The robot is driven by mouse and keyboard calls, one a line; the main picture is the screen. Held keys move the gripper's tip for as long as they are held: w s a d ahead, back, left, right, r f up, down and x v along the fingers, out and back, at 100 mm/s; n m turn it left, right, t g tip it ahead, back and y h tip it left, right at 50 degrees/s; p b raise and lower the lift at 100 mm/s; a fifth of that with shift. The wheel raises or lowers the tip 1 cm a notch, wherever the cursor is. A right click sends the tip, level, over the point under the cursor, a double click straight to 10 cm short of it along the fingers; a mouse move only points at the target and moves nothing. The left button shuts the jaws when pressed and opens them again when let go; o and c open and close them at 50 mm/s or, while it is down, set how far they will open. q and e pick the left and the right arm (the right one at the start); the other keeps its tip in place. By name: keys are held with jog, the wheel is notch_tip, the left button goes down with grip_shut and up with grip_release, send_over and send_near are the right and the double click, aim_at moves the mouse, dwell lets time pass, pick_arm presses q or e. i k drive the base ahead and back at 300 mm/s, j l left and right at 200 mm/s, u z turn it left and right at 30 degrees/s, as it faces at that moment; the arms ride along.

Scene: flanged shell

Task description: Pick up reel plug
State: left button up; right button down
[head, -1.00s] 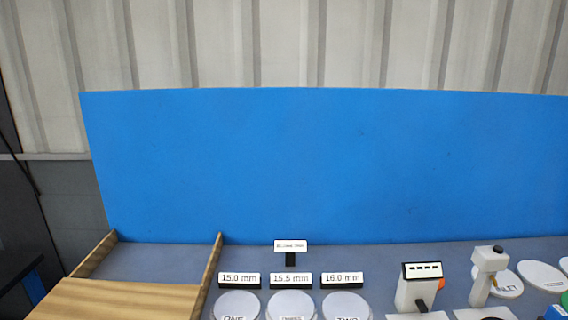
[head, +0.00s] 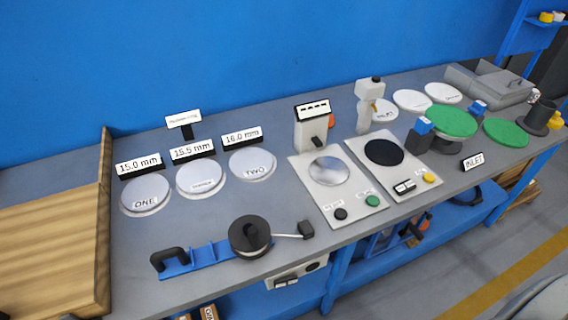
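A black reel (head: 250,237) sits near the front edge of the grey workbench, on a blue bar with a black handle (head: 170,260) at its left end. A short pale cable runs from the reel to the right. The small dark reel plug (head: 306,229) is at the end of this cable and appears to lie on the bench top. Neither of my grippers shows in the head view.
Behind the reel are white discs (head: 146,196) with millimetre signs. Two white plates with devices (head: 338,185) stand right of the plug. Green discs (head: 452,121) are farther right. A wooden tray (head: 45,240) is at the left. The bench around the plug is clear.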

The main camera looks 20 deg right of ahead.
aim_at(304, 227)
jog(key=z, duration=0.8)
